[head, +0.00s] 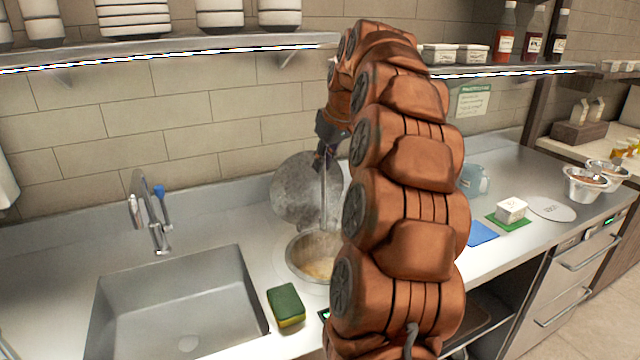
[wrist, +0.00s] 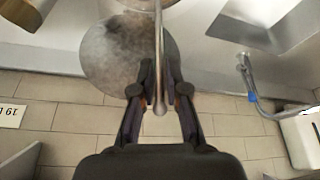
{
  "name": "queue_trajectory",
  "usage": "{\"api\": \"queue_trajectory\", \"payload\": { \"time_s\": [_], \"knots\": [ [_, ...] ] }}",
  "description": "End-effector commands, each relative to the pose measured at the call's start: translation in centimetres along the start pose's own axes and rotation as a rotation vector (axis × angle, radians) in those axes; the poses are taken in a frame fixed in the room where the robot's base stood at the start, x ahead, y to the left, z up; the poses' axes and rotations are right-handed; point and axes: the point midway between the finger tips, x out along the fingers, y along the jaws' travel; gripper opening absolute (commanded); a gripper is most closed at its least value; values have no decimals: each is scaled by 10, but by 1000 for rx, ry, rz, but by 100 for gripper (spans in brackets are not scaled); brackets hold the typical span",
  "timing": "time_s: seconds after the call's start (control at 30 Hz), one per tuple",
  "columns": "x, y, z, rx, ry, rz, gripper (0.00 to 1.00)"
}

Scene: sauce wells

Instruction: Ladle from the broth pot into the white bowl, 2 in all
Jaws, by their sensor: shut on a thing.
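My gripper (head: 325,158) is shut on the upper handle of a metal ladle (head: 324,195), above the broth pot (head: 292,258). In the wrist view the fingers of my gripper (wrist: 160,92) close on the ladle handle (wrist: 158,45) from both sides. The handle is near upright and runs down into the pot, which steams and holds pale yellowish broth. The ladle's bowl is hidden, and my arm covers the pot's right side. No separate white bowl shows on the counter; my arm hides part of it. Stacked white bowls (head: 220,18) stand on the shelf.
A round grey lid (head: 300,185) leans at the wall behind the pot. A sink (head: 110,318) with a tap (head: 150,225) lies left, a green-yellow sponge (head: 286,304) between. Right are a blue mat (head: 481,233), a white box (head: 511,209) and metal bowls (head: 584,186).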

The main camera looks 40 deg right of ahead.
Motion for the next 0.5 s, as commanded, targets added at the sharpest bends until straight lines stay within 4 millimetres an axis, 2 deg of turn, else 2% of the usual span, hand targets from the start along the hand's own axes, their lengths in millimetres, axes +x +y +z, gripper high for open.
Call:
{"api": "queue_trajectory", "payload": {
  "time_s": [0.03,0.2,0.5],
  "knots": [
    [12,0,5,0,0,0,0],
    [29,0,12,0,0,0,0],
    [36,0,16,1,0,1,0]
  ]
}}
